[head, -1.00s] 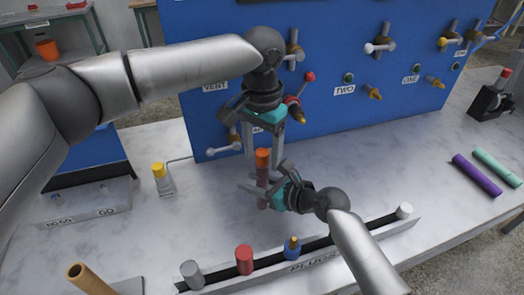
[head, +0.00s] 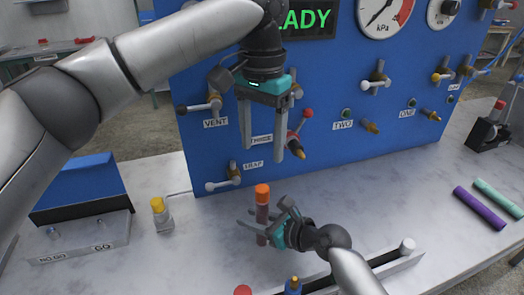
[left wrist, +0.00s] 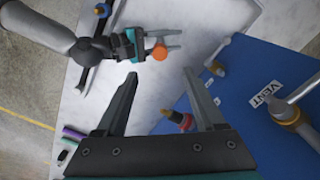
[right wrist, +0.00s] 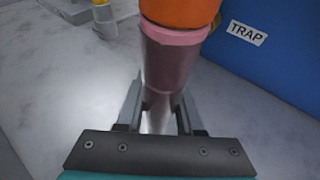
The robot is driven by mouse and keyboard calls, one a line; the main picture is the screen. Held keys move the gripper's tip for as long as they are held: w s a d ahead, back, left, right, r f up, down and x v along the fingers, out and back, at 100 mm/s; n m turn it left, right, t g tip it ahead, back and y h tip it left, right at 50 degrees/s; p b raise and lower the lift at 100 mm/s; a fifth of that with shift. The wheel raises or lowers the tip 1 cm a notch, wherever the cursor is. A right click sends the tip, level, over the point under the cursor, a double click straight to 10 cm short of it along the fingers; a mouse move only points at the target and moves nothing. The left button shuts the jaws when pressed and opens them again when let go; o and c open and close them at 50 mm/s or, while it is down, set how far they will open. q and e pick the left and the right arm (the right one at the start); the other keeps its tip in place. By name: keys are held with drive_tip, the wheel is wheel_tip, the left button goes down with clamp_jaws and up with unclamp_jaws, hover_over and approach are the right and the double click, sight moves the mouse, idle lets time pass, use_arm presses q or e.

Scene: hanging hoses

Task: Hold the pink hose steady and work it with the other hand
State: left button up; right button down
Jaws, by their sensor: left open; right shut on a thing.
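The pink hose (head: 262,218) stands upright as a short, dull pink tube with an orange cap (head: 262,193) on its top end. My right gripper (head: 262,226) is shut on the hose below the cap. The right wrist view shows the hose (right wrist: 168,65) between the fingers, with a paler pink rim under the orange cap (right wrist: 180,10). My left gripper (head: 265,150) is open and empty, fingers down, above the cap and apart from it. In the left wrist view the orange cap (left wrist: 159,53) lies beyond the open fingertips. The hose's lower end is partly hidden.
A blue panel (head: 330,160) with valves, gauges and labels stands close behind the left gripper. A plug rack (head: 395,262) lies in front. A yellow-capped piece (head: 160,212) and a NO GO/GO block (head: 90,242) are at left. Purple (head: 480,208) and teal (head: 498,197) tubes lie at right.

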sight(262, 188)
use_arm(q)
wheel_tip(262, 188, down, 13)
drive_tip(key=n, duration=0.7)
drive_tip(key=shift+w+f, duration=0.1)
drive_tip(key=shift+f, duration=0.1)
idle(0.4)
clamp_jaws()
unclamp_jaws()
idle(0.4)
drive_tip(key=shift+r, duration=0.15)
